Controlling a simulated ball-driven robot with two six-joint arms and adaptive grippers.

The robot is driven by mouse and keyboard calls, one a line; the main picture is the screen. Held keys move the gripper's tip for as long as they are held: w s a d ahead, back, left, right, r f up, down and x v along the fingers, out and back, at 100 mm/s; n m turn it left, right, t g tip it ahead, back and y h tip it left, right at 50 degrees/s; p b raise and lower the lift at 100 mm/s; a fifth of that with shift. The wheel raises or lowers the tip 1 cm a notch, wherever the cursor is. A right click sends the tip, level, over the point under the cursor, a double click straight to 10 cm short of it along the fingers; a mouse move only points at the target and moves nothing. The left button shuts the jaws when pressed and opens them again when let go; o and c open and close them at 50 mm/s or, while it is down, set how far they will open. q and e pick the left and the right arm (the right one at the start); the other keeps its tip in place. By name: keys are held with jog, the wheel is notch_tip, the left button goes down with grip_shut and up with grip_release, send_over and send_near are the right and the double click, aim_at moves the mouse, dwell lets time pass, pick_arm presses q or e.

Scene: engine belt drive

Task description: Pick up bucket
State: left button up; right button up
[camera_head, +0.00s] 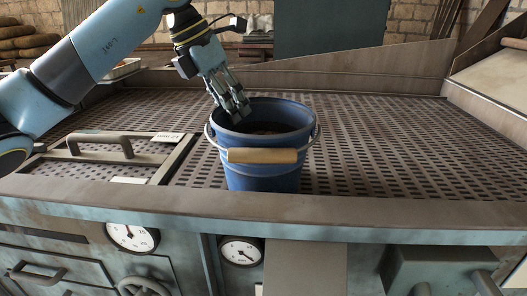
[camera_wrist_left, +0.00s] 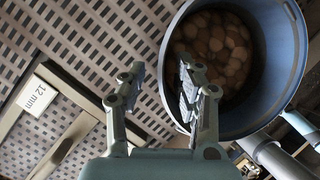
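A blue bucket (camera_head: 262,178) stands upright on the perforated metal table top, near its front edge. Its wire bail with a wooden grip (camera_head: 262,155) hangs down on the front side. My left gripper (camera_head: 240,108) is at the bucket's back left rim, fingers pointing down. In the left wrist view the gripper (camera_wrist_left: 160,75) has its fingers apart, one over the grille outside the bucket (camera_wrist_left: 287,60) and one over its inside. The rim appears between them; whether either finger touches it I cannot tell. Several round brown pieces (camera_wrist_left: 215,45) lie inside the bucket. My right gripper is not in view.
A framed panel with a metal handle (camera_head: 100,143) is left of the bucket, with a "12 mm" label (camera_wrist_left: 37,96). Raised side boards (camera_head: 340,68) bound the table at the back. The perforated surface (camera_head: 410,140) right of the bucket is clear.

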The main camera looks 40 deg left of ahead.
aim_at(241, 125)
pick_arm(q)
jog(key=x, duration=0.2)
jog(key=p+x, duration=0.1)
jog(key=shift+d+f, duration=0.35)
jog(key=shift+f, duration=0.05)
jog(key=shift+w+f, duration=0.1)
jog(key=shift+f, duration=0.3)
jog(key=shift+c, duration=0.2)
grip_shut()
jog(key=shift+r, duration=0.15)
